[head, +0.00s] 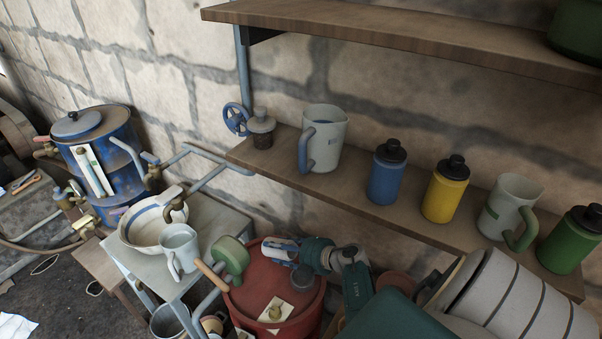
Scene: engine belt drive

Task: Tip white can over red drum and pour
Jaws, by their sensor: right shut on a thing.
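The red drum (245,306) stands at the bottom centre, its top partly covered by things above it. My right gripper (305,252), dark teal, comes in from the lower right and is over the drum's top. It is shut on a small white thing with blue parts (281,247), apparently the white can, which lies tilted on its side above the drum. Part of it is hidden by the gripper, and I cannot see anything flowing out. My left gripper is not in view.
A wooden shelf (350,193) holds a white jug (328,130), blue (386,178), yellow (444,197) and green bottles (566,245). Left of the drum, a metal table (226,221) carries a white bowl (140,229) and a pale mug (180,242). A blue drum (120,165) stands far left.

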